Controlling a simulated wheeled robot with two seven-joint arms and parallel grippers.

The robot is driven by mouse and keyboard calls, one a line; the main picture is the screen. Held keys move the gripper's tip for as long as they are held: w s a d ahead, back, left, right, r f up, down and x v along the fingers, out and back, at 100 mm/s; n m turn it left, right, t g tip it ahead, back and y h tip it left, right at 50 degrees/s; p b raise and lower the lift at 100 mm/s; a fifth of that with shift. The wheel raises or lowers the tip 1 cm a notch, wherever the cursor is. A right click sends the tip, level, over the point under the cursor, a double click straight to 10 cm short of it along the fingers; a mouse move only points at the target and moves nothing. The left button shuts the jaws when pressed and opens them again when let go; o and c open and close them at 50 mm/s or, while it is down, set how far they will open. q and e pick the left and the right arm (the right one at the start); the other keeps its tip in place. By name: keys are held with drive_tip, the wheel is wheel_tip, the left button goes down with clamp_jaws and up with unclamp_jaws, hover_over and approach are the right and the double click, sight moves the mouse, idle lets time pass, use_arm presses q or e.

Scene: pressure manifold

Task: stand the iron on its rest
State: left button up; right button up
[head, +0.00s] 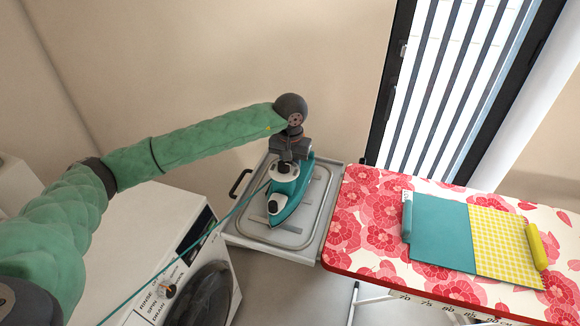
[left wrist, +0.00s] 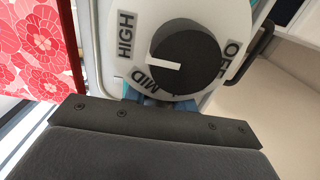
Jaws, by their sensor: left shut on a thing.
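The teal and white iron (head: 287,188) is at the grey metal rest (head: 251,230), a tray at the left end of the ironing board. Its pointed end faces down the picture. I cannot tell whether its sole touches the tray. My left gripper (head: 289,158) is shut on the iron from above, at its far end; the fingers are mostly hidden. In the left wrist view the iron's black dial (left wrist: 186,56) fills the top, with its white mark pointing left between HIGH and MID. My right gripper is not in view.
The ironing board (head: 350,220) with a red flowered cover stands to the right. It bears a teal cloth (head: 437,238) and a yellow checked cloth (head: 505,246). A white washing machine (head: 150,225) stands left. A teal cord (head: 215,228) runs from the iron toward the lower left.

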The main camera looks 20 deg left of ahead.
use_arm(q)
drive_tip(key=shift+f+b, duration=0.25)
drive_tip(key=shift+b, duration=0.15)
drive_tip(key=o, duration=1.1)
drive_tip(key=shift+f, duration=0.1)
